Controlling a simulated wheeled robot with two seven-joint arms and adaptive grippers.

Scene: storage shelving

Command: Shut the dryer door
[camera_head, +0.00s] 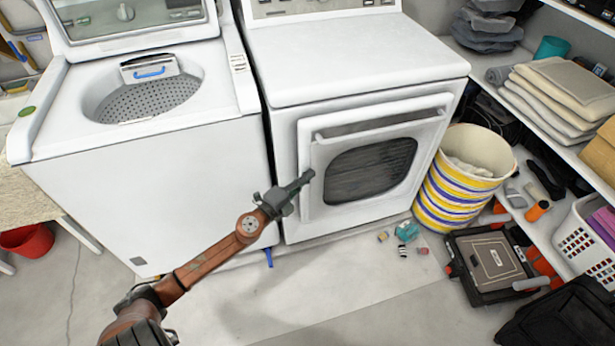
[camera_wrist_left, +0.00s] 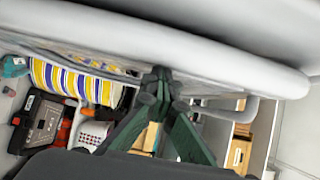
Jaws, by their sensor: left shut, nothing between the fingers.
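The white dryer (camera_head: 350,55) stands right of the washer. Its front door (camera_head: 325,180) has a grey window (camera_head: 372,170) and looks slightly ajar, with a dark gap along its top edge. My left gripper (camera_head: 305,178) is shut and empty, its tips at the door's left edge in the head view. In the left wrist view the shut fingertips (camera_wrist_left: 158,80) are close against a white rounded panel edge (camera_wrist_left: 200,55), which looks like the door's. I cannot tell whether they touch. My right gripper is not in view.
An open-lidded washer (camera_head: 150,100) stands at the left. A striped basket (camera_head: 445,200) stands close to the dryer's right, with a black toolbox (camera_head: 488,262) and small items (camera_head: 405,235) on the floor. Shelves with folded towels (camera_head: 560,90) line the right. The floor in front is mostly clear.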

